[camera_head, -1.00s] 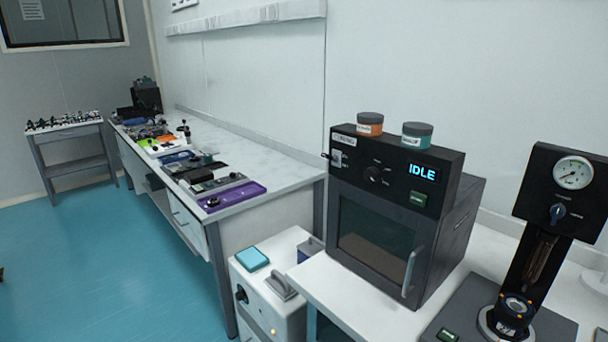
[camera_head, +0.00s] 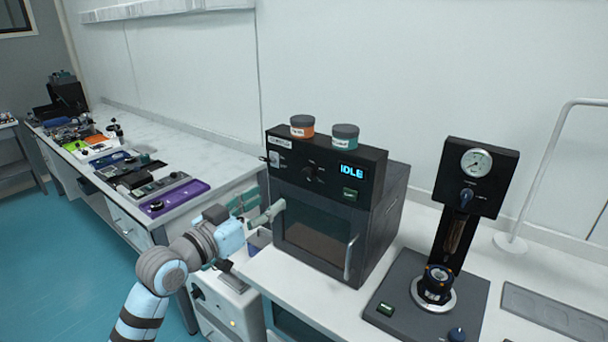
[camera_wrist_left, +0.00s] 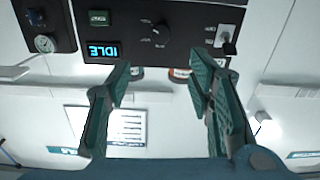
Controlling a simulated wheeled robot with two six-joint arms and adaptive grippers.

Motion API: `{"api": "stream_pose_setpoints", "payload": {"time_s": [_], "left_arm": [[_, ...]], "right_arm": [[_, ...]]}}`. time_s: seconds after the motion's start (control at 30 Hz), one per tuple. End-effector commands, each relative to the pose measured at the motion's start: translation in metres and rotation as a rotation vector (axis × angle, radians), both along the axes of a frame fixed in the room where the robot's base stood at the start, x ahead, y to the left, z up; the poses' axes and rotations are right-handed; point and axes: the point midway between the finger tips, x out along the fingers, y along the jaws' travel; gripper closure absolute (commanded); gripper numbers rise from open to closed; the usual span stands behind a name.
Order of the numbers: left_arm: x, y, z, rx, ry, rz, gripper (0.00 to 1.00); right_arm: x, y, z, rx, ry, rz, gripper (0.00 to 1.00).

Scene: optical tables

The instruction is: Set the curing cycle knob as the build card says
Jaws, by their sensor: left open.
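The curing oven (camera_head: 325,235) is a dark box with a glass door, and its blue display (camera_head: 351,171) reads IDLE. The black cycle knob (camera_head: 311,173) sits mid-panel with small labels around it, too small to read. In the left wrist view, upside down, the knob (camera_wrist_left: 161,31) shows ahead of and between my fingers, apart from them. My left gripper (camera_head: 257,207) is open and empty in front of the oven's left side, below the knob; its spread fingers (camera_wrist_left: 160,75) fill the wrist view. My right gripper is out of view. I cannot identify the build card.
An orange jar (camera_head: 302,127) and a teal jar (camera_head: 344,137) stand on the oven. A switch (camera_head: 274,159) is left of the knob, a green button (camera_head: 350,195) to its right. A gauge stand (camera_head: 475,175) is at right; a door handle (camera_head: 350,257) sticks out.

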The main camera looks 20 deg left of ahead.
Motion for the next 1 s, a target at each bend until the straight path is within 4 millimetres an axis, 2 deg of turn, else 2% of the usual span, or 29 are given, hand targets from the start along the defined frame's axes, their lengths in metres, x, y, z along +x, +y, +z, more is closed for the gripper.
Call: {"api": "stream_pose_setpoints", "payload": {"time_s": [0.13,0.4,0.5,0.67,0.93,1.0], "left_arm": [[0.025,-0.012,0.001,-0.008,-0.001,-0.005,0.52],[0.098,-0.041,-0.001,-0.008,0.002,-0.004,0.52],[0.116,-0.047,-0.002,-0.005,0.002,-0.002,0.52],[0.128,-0.052,-0.002,-0.002,0.001,-0.001,0.52],[0.130,-0.053,-0.002,-0.002,0.002,-0.001,0.52],[0.130,-0.053,-0.002,-0.002,0.002,-0.001,0.63]], "right_arm": [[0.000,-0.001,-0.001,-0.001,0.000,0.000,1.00],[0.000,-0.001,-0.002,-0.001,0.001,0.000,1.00],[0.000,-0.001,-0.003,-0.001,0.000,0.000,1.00],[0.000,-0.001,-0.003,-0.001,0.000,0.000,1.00],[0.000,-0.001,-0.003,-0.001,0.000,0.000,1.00],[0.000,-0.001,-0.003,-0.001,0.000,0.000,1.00]]}}
